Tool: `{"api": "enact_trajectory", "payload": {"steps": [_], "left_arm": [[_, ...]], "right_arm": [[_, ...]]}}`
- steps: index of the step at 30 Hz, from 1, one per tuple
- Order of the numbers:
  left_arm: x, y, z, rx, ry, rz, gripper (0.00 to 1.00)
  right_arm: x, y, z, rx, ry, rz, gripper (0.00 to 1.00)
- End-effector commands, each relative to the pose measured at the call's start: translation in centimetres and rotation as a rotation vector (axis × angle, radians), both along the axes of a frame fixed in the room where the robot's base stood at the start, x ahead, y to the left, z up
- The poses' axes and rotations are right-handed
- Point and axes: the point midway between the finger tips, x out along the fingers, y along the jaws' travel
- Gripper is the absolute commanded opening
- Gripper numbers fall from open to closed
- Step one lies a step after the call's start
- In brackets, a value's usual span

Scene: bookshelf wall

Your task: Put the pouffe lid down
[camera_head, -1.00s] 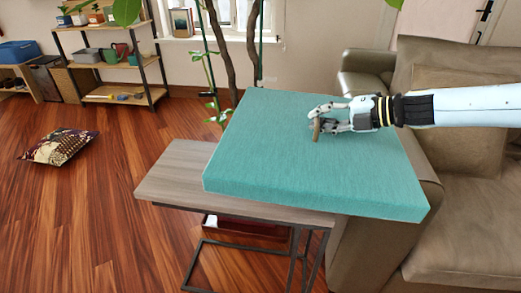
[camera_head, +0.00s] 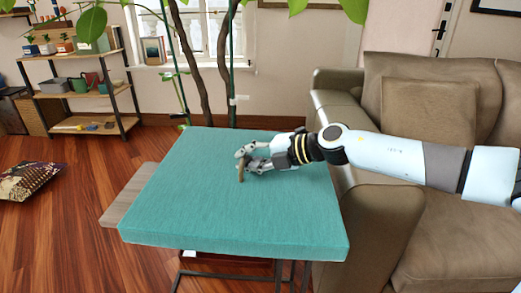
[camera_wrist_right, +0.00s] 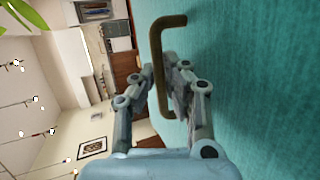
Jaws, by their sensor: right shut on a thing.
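The pouffe lid (camera_head: 215,215) is a flat, square teal slab with a small brown handle on top. In the head view it is over the wooden side table (camera_head: 128,195) and covers most of its top; whether it touches the table I cannot tell. My right gripper (camera_head: 241,166) is shut on the lid's handle (camera_head: 241,175). In the right wrist view the fingers (camera_wrist_right: 160,90) close around the bar of the brown handle (camera_wrist_right: 155,50), with the teal surface (camera_wrist_right: 260,70) beside them. My left gripper is not in view.
A brown sofa (camera_head: 380,225) stands right beside the lid. A plant with tall stems (camera_head: 190,60) is behind it, and a shelf rack (camera_head: 80,95) stands at the back left. A patterned cushion (camera_head: 28,181) lies on the floor at left. Wooden floor (camera_head: 65,240) is open at left.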

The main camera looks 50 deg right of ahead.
Motion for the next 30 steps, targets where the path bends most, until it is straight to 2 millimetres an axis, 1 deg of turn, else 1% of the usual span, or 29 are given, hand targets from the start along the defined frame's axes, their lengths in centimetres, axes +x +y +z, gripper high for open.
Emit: {"api": "enact_trajectory", "payload": {"steps": [2,5,12,14,19,23,24,27,29,30], "left_arm": [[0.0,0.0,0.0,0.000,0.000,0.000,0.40],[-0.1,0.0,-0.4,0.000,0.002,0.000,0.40],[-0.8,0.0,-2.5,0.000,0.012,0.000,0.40],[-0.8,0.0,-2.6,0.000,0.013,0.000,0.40],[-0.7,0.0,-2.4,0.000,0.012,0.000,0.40],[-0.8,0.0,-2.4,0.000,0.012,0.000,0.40],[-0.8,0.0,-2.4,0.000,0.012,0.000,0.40],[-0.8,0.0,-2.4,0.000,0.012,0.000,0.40],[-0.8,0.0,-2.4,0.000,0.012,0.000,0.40],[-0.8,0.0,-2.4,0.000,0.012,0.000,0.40]], "right_arm": [[0.3,0.3,0.1,0.001,-0.005,0.001,0.00],[0.3,0.3,-0.6,0.001,-0.004,0.001,0.00],[0.3,0.3,-4.0,0.001,-0.003,0.000,0.00],[0.3,0.3,-4.2,-0.001,-0.003,0.001,0.00],[0.3,0.3,-3.9,-0.001,-0.005,0.001,0.00],[0.3,0.3,-4.1,0.000,-0.004,0.001,0.00],[0.1,0.2,-4.3,-0.001,0.001,0.000,0.11],[0.1,0.2,-4.3,-0.001,0.000,0.000,0.24],[0.1,0.2,-4.3,-0.001,0.000,0.000,0.30],[0.1,0.2,-4.3,-0.001,0.000,0.000,0.30]]}}
